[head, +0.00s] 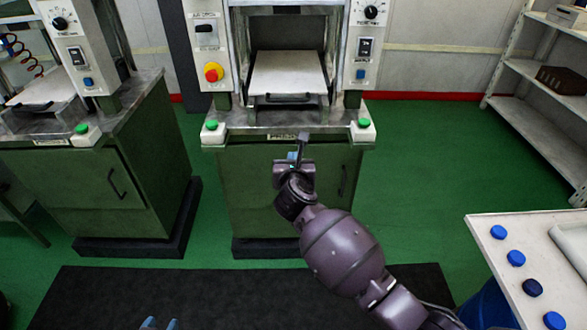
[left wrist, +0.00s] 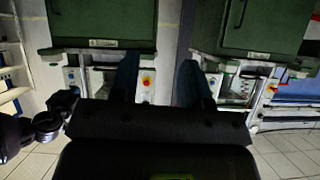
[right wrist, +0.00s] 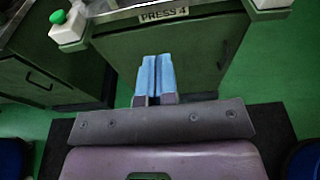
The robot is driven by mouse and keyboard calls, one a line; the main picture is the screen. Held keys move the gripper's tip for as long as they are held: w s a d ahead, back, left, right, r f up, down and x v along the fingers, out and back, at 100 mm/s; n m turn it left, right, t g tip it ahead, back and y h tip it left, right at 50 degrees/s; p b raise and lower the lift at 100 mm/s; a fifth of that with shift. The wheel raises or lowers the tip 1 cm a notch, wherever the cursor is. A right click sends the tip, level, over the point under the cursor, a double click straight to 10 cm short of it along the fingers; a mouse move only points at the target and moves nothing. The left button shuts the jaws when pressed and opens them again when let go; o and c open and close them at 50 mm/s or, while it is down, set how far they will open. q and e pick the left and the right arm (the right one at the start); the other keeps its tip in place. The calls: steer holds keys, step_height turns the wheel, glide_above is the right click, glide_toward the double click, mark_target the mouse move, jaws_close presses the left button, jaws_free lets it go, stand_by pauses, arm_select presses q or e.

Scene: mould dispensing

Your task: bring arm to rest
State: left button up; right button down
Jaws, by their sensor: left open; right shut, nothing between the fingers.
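My right arm reaches in from the lower right of the head view. Its right gripper (head: 302,143) is in front of the middle green press cabinet, below the bench edge. In the right wrist view the two blue fingers of the right gripper (right wrist: 154,78) are pressed together with nothing between them. Only the blue fingertips of my left gripper (head: 160,324) show at the bottom edge of the head view, over the dark mat. In the left wrist view the fingers of the left gripper (left wrist: 157,82) stand apart, with nothing between them.
The middle press cabinet (head: 255,195), labelled PRESS 4 in the right wrist view, stands ahead. A second press cabinet (head: 90,185) is at left. A pale table (head: 540,260) with several blue caps is at lower right. Shelves (head: 525,110) stand behind it. Green floor (head: 430,160) is clear between.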

steer(key=s+r+n+t+y, duration=0.2)
steer(key=s+r+n+y, duration=0.25)
steer(key=n, duration=0.85)
steer(key=s+r+n+t+y, duration=0.3)
steer(key=r+n+y, duration=0.25)
steer(key=n, duration=0.65)
steer(key=s+d+f+n+g+h, duration=0.3)
steer(key=s+d+f+n, duration=0.1)
steer(key=d+f+n, duration=0.3)
steer(key=s+d+f+n+g+h, duration=0.25)
steer(key=s+d+f+n, duration=0.25)
steer(key=d+f, duration=0.3)
arm_select(q)
steer(key=shift+s+f, duration=0.1)
steer(key=shift+s, duration=0.2)
arm_select(e)
steer(key=s+d+f+g+h, duration=0.1)
steer(key=s+d+f+h, duration=0.1)
steer(key=s+d+f, duration=0.3)
steer(key=s+d+f+g+h, duration=0.2)
steer(key=s+d+f, duration=0.4)
steer(key=s, duration=0.7)
steer(key=shift+d+f+h, duration=0.2)
steer(key=shift+f+h, duration=0.25)
steer(key=shift+f, duration=0.5)
